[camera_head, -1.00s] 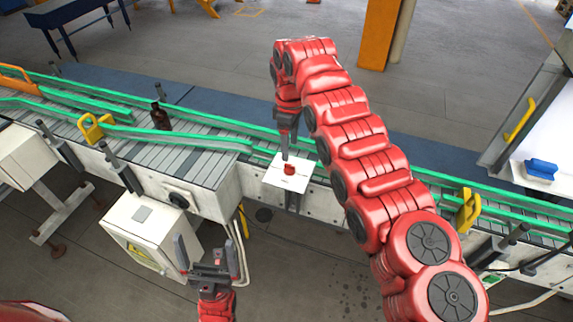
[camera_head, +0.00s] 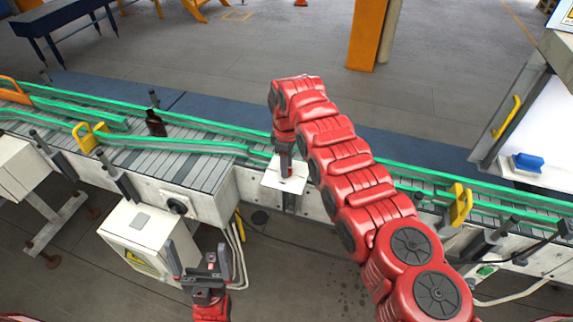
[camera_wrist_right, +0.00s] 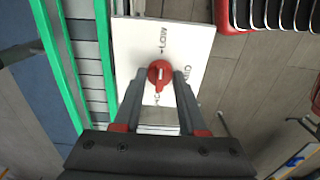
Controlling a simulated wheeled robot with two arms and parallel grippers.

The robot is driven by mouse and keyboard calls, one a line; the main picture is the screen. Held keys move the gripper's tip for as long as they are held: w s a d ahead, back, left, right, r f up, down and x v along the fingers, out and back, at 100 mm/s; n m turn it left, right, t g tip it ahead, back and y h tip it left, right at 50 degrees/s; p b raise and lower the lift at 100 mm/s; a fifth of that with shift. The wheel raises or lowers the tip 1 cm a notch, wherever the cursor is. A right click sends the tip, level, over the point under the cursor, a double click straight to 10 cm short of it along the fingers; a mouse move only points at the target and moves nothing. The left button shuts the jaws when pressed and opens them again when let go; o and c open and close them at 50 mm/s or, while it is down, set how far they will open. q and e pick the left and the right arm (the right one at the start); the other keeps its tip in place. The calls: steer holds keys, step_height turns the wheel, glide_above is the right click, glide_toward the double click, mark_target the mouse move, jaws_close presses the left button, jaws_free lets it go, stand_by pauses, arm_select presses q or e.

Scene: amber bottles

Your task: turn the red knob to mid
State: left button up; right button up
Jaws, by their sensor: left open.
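The red knob (camera_wrist_right: 160,73) is on a white panel (camera_wrist_right: 195,42) with black lettering around it. In the right wrist view its narrow part points toward the bottom of the picture. My right gripper (camera_wrist_right: 160,76) has its two fingers apart, one on each side of the knob; I cannot tell whether they touch it. In the head view my right gripper (camera_head: 286,174) points down at the white panel (camera_head: 271,178) and mostly hides the knob. My left gripper (camera_head: 208,262) is open and empty, in front of the conveyor, away from the knob.
The conveyor (camera_head: 200,166) with green rails runs behind the panel. A dark amber bottle (camera_head: 155,122) stands on it at the left. A grey-white control box (camera_head: 145,240) is left of my left gripper. Yellow brackets (camera_head: 460,205) stand on the conveyor's edge.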

jaws_close()
